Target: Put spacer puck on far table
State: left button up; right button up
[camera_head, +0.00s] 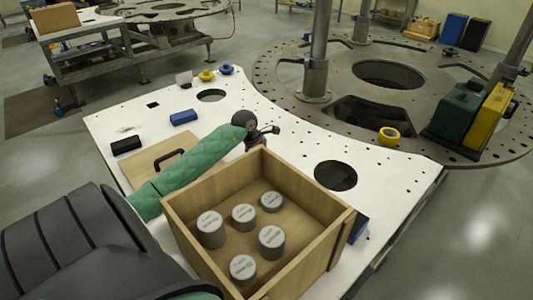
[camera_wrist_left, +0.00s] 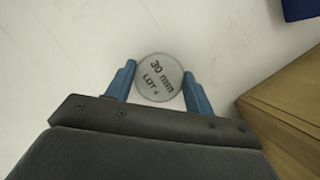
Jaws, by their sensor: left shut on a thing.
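A round grey spacer puck (camera_wrist_left: 160,78) marked "30 mm LOT 4" sits between the blue fingers of my left gripper (camera_wrist_left: 158,85), which is shut on it. White surface shows below the puck; I cannot tell whether they touch. In the head view my left arm's green sleeve reaches to the dark wrist (camera_head: 250,128) just beyond the wooden crate (camera_head: 190,243); the fingers and held puck cannot be made out there. Several similar pucks (camera_head: 271,238) stand upright in the crate. A metal-framed table (camera_head: 125,45) stands far off at back left. My right gripper is not in view.
The crate stands on a white table (camera_head: 285,118) with round holes. A handled wooden board (camera_head: 140,165), a black block (camera_head: 126,145) and a blue block (camera_head: 184,117) lie at left. A large ring plate (camera_head: 420,95) with posts stands beyond. A wooden edge (camera_wrist_left: 290,105) borders the wrist view.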

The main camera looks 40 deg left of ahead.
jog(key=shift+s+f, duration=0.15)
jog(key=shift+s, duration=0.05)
pick_arm(q)
jog(key=o, duration=1)
jog(key=shift+o, duration=0.6)
jog(key=shift+r, duration=0.1)
jog(key=shift+a, duration=0.1)
jog(key=b+v, duration=0.2)
jog(key=v, duration=0.1)
jog(key=shift+s+r, duration=0.1)
jog(key=shift+r, duration=0.05)
jog(key=b+v, duration=0.3)
jog(key=v, duration=0.5)
jog(key=shift+r, duration=0.25)
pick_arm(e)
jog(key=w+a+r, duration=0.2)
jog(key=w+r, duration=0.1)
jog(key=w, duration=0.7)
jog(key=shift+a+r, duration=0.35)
